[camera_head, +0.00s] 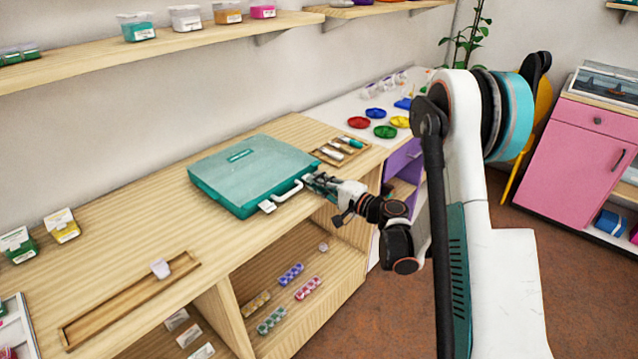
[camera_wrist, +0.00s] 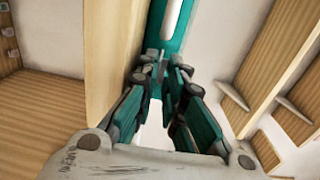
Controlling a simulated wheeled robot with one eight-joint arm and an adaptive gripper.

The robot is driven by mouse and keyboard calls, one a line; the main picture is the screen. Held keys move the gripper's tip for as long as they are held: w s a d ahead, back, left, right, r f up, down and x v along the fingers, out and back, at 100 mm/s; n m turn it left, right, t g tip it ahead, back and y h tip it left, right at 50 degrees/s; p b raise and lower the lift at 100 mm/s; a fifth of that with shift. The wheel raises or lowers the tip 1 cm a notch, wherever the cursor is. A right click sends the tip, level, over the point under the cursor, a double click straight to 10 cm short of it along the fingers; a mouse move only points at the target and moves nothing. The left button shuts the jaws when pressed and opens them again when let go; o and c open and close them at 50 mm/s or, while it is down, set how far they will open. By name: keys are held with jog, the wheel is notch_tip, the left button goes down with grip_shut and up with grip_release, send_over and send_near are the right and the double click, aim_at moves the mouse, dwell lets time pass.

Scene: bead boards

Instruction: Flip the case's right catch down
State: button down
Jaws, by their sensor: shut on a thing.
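The teal case (camera_head: 245,172) lies closed and flat on the wooden counter, with a white handle (camera_head: 288,191) on its front side. Its left catch (camera_head: 267,206) is a white tab at the front left. My gripper (camera_head: 314,181) reaches the front right of the case, at the right catch, and hides most of that catch. In the wrist view my gripper (camera_wrist: 158,62) has its fingertips closed together at the front of the case (camera_wrist: 185,38), just short of the handle (camera_wrist: 173,17). The catch between the fingertips is small and hard to make out.
A wooden tray (camera_head: 325,158) with markers stands close behind the case's right end. A long narrow tray (camera_head: 105,317) lies at the counter's front left. Open shelves with bead strips (camera_head: 291,273) lie below the counter edge. Coloured dishes (camera_head: 385,131) stand further right.

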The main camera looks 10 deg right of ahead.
jog(key=c, duration=1.8)
grip_release()
jog(key=shift+c, duration=0.2)
